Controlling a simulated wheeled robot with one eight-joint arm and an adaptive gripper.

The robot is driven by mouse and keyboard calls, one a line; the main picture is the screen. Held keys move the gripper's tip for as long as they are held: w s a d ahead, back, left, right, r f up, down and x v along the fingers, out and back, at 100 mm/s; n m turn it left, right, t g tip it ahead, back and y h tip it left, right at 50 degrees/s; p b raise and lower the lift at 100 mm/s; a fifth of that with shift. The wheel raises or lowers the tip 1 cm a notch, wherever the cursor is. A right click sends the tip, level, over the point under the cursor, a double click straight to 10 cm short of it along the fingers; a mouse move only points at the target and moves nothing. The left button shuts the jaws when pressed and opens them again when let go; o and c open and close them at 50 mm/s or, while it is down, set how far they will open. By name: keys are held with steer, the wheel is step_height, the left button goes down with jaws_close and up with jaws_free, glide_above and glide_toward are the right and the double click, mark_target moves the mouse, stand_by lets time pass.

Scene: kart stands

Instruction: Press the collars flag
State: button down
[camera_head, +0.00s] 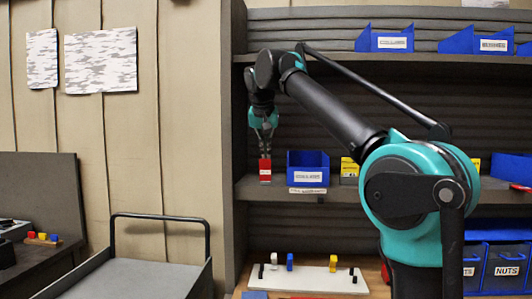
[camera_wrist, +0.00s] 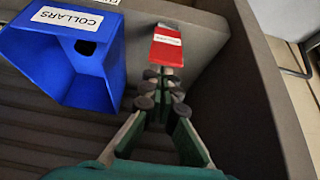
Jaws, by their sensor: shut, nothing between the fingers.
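A red flag with a small white label (camera_head: 265,171) is at the left end of the middle shelf; it also shows in the wrist view (camera_wrist: 167,48), its label too small to read. A blue bin (camera_head: 308,162) stands just right of the flag on that shelf. In the wrist view the bin (camera_wrist: 60,60) bears a label reading COLLARS. My gripper (camera_head: 265,153) is shut and empty, pointing down just above the flag. In the wrist view its fingertips (camera_wrist: 162,85) are close to the flag; I cannot tell whether they touch it.
The shelf's upright side panel (camera_head: 233,130) is close on the left. A yellow bin (camera_head: 349,171) stands further right. Below is a white board (camera_head: 310,279) with small coloured pieces. A grey cart (camera_head: 140,280) stands at lower left.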

steer(key=shift+s+t, duration=0.55)
steer(key=shift+t, duration=0.05)
steer(key=s+t, duration=0.1)
steer(key=s+f+t, duration=0.1)
steer(key=s+t, duration=0.1)
steer(key=shift+a+f, duration=0.1)
steer(key=shift+f, duration=0.05)
steer(key=t, duration=0.9)
glide_toward(265, 164)
steer(key=shift+w+r, duration=0.65)
steer(key=shift+w, duration=0.05)
steer(key=s+f, duration=0.1)
steer(key=s, duration=0.8)
steer(key=shift+f, duration=0.15)
